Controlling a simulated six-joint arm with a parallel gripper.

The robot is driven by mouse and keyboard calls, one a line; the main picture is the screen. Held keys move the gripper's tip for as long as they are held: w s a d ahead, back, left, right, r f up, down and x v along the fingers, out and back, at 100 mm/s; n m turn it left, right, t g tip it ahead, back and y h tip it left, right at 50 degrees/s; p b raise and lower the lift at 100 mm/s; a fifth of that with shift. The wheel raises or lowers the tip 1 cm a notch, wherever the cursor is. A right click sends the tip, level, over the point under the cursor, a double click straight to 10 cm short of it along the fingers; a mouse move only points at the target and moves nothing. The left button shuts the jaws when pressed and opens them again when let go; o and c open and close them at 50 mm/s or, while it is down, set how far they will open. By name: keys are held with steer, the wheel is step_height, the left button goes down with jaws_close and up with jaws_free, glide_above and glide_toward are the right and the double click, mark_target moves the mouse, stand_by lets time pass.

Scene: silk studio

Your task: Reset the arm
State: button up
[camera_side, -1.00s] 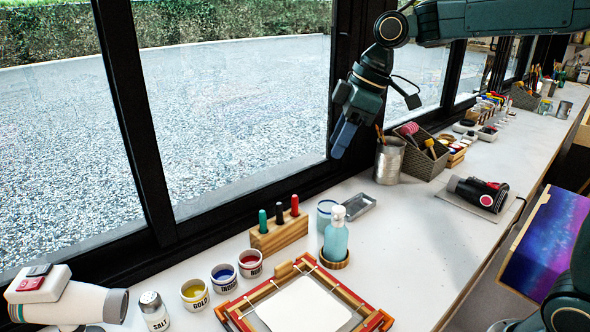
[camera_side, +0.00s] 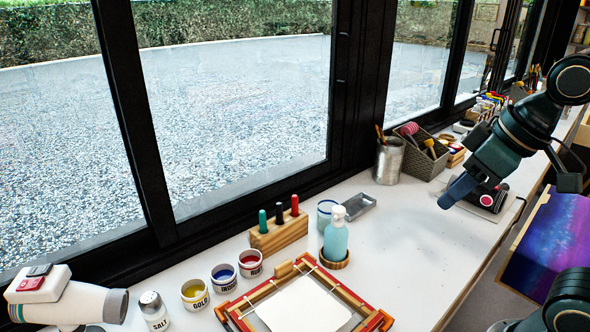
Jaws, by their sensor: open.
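My gripper (camera_side: 455,192) is dark green with blue-grey fingers. It hangs in the air at the right, near the front edge of the white counter (camera_side: 415,240), pointing down and to the left. It overlaps a black device with a red dial (camera_side: 488,200) in this view and partly hides it. Nothing shows between the fingers, and the gripper appears empty. The gap between the fingers is hard to make out from this side.
A red and wooden frame (camera_side: 375,318) with a white sheet lies at the front. A blue bottle (camera_side: 336,241), a pen block (camera_side: 279,236) and paint pots (camera_side: 224,279) stand beyond it. A metal can (camera_side: 389,160) and basket (camera_side: 424,160) line the window. The counter's middle right is clear.

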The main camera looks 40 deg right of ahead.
steer(key=shift+s+d+f+m, duration=0.2)
steer(key=shift+s+f, duration=0.1)
steer(key=shift+s, duration=0.2)
steer(key=shift+s+d+f+m, duration=0.1)
steer(key=shift+s+f+m, duration=0.15)
steer(key=shift+s, duration=0.25)
steer(key=shift+s+d+f+m, duration=0.15)
steer(key=shift+s+f, duration=0.2)
steer(key=shift+s, duration=0.15)
